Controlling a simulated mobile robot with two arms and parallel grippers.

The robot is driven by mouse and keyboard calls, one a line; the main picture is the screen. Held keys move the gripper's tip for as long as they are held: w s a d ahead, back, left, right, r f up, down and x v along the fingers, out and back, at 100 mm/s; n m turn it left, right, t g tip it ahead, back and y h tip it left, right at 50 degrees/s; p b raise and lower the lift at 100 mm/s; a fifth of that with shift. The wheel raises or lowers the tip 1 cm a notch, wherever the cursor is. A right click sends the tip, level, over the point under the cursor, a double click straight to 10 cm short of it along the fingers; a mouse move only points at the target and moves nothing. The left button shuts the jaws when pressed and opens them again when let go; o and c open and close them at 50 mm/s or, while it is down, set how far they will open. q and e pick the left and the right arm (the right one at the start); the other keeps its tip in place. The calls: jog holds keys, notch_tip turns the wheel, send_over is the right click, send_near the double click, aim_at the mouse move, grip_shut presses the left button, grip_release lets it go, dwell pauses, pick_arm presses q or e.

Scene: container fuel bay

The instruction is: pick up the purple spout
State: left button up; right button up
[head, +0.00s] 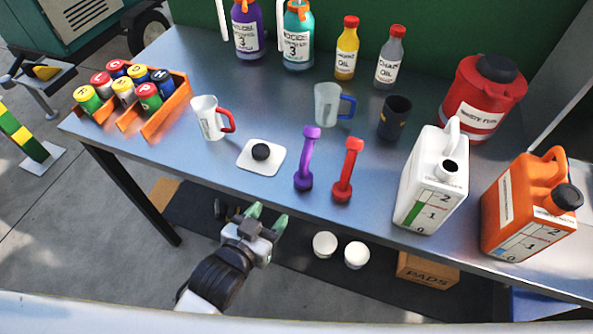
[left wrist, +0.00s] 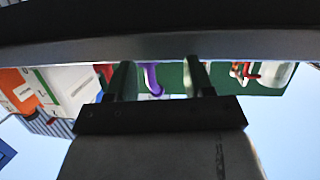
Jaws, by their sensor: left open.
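The purple spout (head: 305,160) stands on the metal table near its front edge, slightly tilted in the picture. Beside it, to the right, is a red spout (head: 347,170) of similar shape. My left gripper (head: 267,216) is open and empty, in front of the table edge, to the lower left of the purple spout and apart from it. In the left wrist view, the purple spout (left wrist: 152,79) shows between the two open fingers (left wrist: 160,80), beyond the dark table edge, which hides part of it. My right gripper is not in view.
A white pad with a black cap (head: 261,153) lies left of the spout. A white jug (head: 432,190) and an orange jug (head: 528,205) stand right. Mugs (head: 328,105) and bottles (head: 345,50) are behind. The table's front edge (head: 240,179) lies between gripper and spout.

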aim_at(301, 168)
pick_arm(q)
jog(key=w+d+r, duration=0.1)
jog(key=r, duration=0.1)
jog(key=w+d+r+t+h, duration=0.1)
jog(key=d+r, duration=0.1)
jog(key=w+d+r+t+h, duration=0.1)
jog(key=w+r, duration=0.1)
jog(key=shift+d+r+m+p, duration=0.25)
jog(key=shift+d+m+p, duration=0.05)
jog(key=shift+d+p, duration=0.05)
jog(key=x, duration=0.2)
jog(key=p+x, duration=0.1)
jog(key=x, duration=0.1)
jog(key=shift+w, duration=0.45)
jog(key=shift+w+d+f, duration=0.1)
jog(key=shift+w+d, duration=0.1)
jog(key=shift+w, duration=0.2)
jog(key=shift+s, duration=0.1)
jog(key=c, duration=0.9)
grip_shut()
